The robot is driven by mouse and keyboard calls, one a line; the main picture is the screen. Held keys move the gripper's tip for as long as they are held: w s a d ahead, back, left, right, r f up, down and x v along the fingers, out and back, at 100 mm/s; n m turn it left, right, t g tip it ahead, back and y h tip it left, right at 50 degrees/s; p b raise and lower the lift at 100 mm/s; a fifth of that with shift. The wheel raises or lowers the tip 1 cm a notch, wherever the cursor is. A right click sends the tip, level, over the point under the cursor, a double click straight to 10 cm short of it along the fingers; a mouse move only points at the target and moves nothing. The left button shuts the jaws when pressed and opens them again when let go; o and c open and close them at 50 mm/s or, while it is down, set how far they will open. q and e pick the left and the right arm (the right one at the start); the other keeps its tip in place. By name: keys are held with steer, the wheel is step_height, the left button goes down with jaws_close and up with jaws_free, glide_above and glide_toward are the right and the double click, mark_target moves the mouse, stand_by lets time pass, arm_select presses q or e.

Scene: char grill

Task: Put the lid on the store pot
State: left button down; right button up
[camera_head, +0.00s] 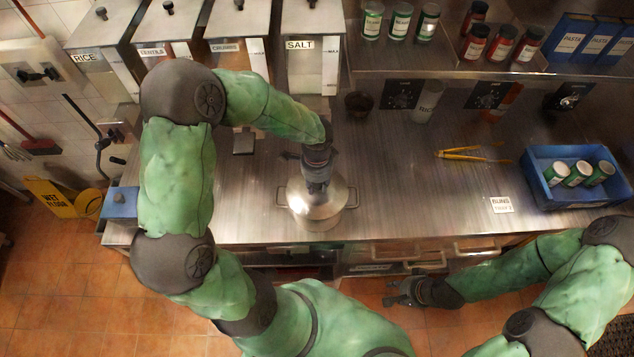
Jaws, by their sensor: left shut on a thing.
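The steel store pot (313,224) stands on the counter with a side handle (353,197) showing at its right. The round shiny lid (334,204) is over the pot's mouth; from above I cannot tell whether it rests on the rim or hangs just over it. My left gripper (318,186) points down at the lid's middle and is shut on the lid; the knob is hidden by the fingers. My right gripper (396,292) is in front of the counter's front edge, empty, with its fingers apart.
A blue crate (560,204) with several cans stands at the right. Yellow tongs (470,154) lie behind. A small dark block (243,142) is left of the pot. Labelled bins (240,50) and a shelf (450,62) line the back.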

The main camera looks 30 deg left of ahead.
arm_select(q)
steer(key=c, duration=0.9)
jaws_free()
steer(key=shift+o, duration=0.2)
step_height(320, 180, up, 19)
steer(key=p, duration=0.5)
steer(key=shift+p, duration=0.3)
